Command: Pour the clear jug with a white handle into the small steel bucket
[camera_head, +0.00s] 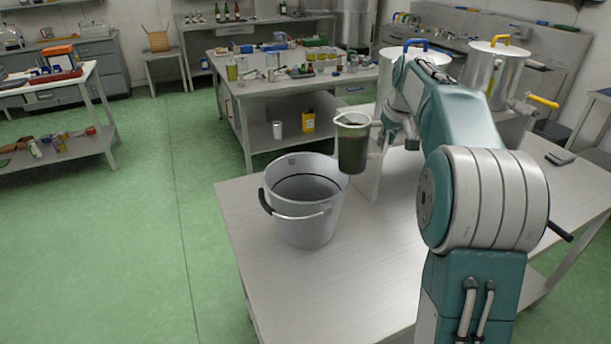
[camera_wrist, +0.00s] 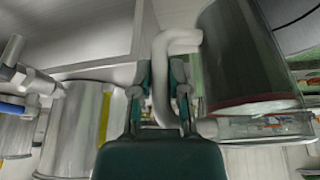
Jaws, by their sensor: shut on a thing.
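The clear jug (camera_head: 353,148) holds dark green liquid and hangs roughly upright above the table, right of and behind the bucket. My gripper (camera_head: 385,128) is shut on its white handle, partly hidden by my arm in the head view. In the wrist view, my gripper (camera_wrist: 163,78) has its fingers on either side of the white handle (camera_wrist: 163,100), and the jug body (camera_wrist: 240,55) is at right. The small steel bucket (camera_head: 308,222) stands upright on the table with its black-gripped bail hanging at the front. The jug is beside its rim, not tilted over it.
The grey table (camera_head: 375,265) is clear in front of the bucket. Large steel tanks (camera_head: 495,72) with taps stand behind my arm at right. A cluttered workbench (camera_head: 290,85) stands behind. Green floor is open at left.

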